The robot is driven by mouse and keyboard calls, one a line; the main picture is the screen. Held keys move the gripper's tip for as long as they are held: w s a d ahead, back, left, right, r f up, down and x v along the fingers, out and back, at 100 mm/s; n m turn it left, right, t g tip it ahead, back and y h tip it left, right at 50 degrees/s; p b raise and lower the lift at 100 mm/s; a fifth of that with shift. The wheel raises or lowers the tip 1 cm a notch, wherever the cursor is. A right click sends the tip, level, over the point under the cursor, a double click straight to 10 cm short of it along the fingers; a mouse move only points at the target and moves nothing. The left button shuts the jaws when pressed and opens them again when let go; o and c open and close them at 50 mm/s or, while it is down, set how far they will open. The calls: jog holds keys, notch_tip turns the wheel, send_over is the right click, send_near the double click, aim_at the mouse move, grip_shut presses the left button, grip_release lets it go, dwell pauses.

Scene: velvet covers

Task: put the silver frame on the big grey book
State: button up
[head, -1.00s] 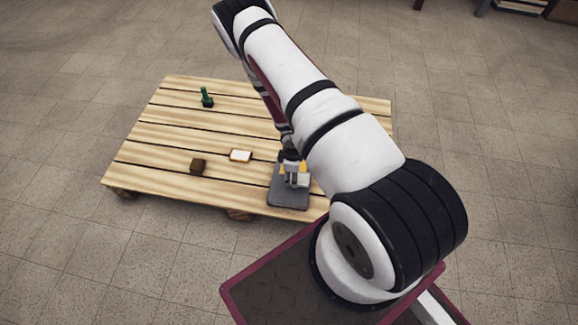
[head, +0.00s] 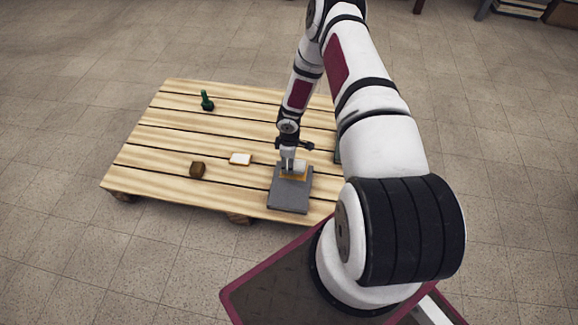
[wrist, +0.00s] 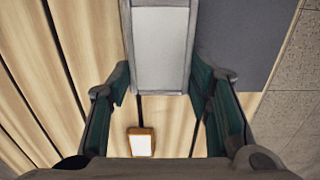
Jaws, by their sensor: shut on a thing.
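The silver frame (wrist: 160,50), with a pale grey panel, is between my fingers in the wrist view. My gripper (wrist: 160,92) is shut on it by its sides. In the head view my gripper (head: 293,165) is over the far part of the big grey book (head: 290,198), which lies flat on the pallet table. The frame shows there as a small pale piece (head: 300,168). An orange patch shows just below it; I cannot tell what it is. The book also shows to the frame's right in the wrist view (wrist: 245,45). I cannot tell whether frame and book touch.
A small orange-edged white thing (head: 240,159) lies left of the book; it also shows in the wrist view (wrist: 141,143). A brown block (head: 198,169) and a green upright piece (head: 207,101) stand farther left. The wooden table (head: 170,135) is otherwise mostly clear.

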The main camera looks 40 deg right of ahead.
jog(key=shift+w+d+f, duration=0.1)
jog(key=shift+w+d, duration=0.1)
jog(key=shift+w, duration=0.1)
jog(key=shift+f+b, duration=0.95)
jog(key=shift+f, duration=0.65)
jog(key=shift+f, duration=0.2)
jog(key=o, duration=1.1)
jog(key=shift+r, duration=0.2)
